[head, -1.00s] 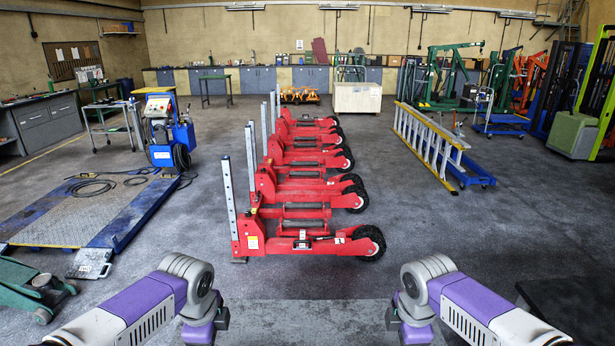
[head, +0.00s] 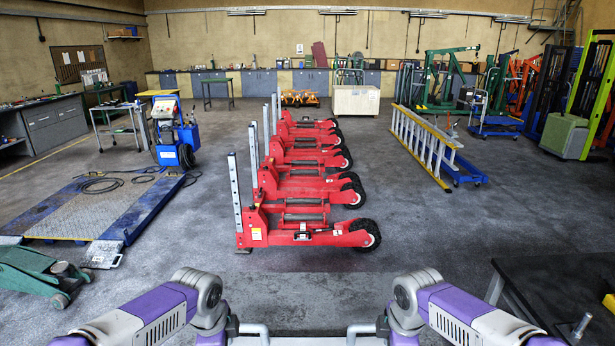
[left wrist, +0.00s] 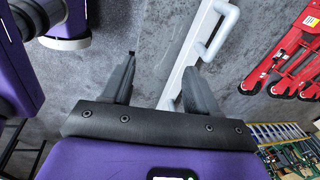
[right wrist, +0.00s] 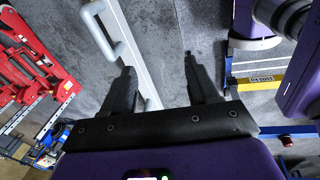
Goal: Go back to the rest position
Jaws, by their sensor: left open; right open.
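My left gripper (left wrist: 160,65) is open and empty in the left wrist view, its two dark fingers apart. My right gripper (right wrist: 158,62) is open and empty in the right wrist view. In both wrist views a white bar with a handle (left wrist: 218,35) shows beyond the fingers; I cannot tell whether it is part of my body. In the head view both arms are bent at the lower edge and the fingertips are out of sight. A green trolley jack (head: 38,274) stands on the floor at the lower left.
A row of red wheeled lifting units (head: 308,232) stands ahead. A blue platform lift (head: 75,212) is on the left. A dark table (head: 565,290) is close on the right. Floor around the red row is clear.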

